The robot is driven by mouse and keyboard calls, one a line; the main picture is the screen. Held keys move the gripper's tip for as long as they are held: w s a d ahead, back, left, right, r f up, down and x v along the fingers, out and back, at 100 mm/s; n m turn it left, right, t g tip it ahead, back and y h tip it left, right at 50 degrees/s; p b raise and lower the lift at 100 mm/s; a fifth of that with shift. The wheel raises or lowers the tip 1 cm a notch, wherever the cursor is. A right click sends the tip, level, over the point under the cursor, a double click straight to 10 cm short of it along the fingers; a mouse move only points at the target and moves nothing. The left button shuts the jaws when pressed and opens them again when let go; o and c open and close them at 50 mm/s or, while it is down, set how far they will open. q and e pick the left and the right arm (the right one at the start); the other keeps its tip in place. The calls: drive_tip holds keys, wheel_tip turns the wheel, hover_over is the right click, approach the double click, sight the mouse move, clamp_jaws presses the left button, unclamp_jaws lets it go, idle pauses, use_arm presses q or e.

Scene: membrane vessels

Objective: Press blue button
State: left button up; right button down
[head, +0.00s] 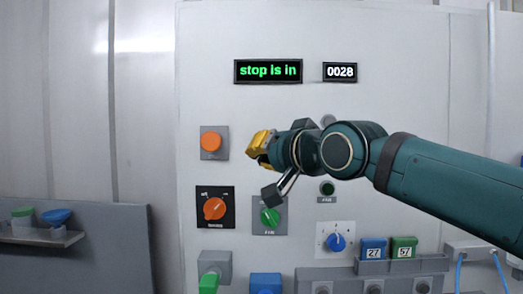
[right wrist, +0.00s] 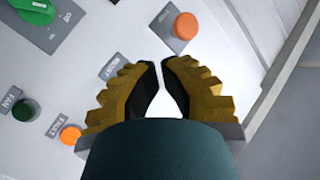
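No plain blue push button can be told for sure. A blue round-topped piece (head: 57,216) sits on a ledge at the far left of the head view. A blue block (head: 265,283) is cut off at the bottom edge, and a blue knob (head: 336,242) sits on a white plate lower on the panel. My right gripper (head: 259,146) is in front of the panel, just right of the orange button (head: 210,141). In the right wrist view its yellow fingers (right wrist: 160,68) have their tips almost together, with nothing between them. My left gripper is not in view.
The panel has a display (head: 268,71) reading "stop is in" and a counter (head: 340,72) reading 0028. An orange rotary switch (head: 214,208), a green knob (head: 270,218), a green lever (head: 208,283) and blue and green numbered blocks (head: 404,249) sit lower. My right arm covers part of the panel.

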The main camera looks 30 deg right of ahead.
drive_tip(key=w+d+p, duration=0.1)
drive_tip(key=w+d, duration=0.3)
drive_tip(key=w, duration=0.3)
drive_tip(key=shift+w+d+p, duration=0.2)
drive_tip(key=shift+d+p, duration=0.1)
drive_tip(key=shift+p, duration=0.1)
idle(0.3)
idle(1.2)
drive_tip(key=shift+w+d, duration=0.1)
drive_tip(key=shift+w+d, duration=0.15)
drive_tip(key=shift+w, duration=0.1)
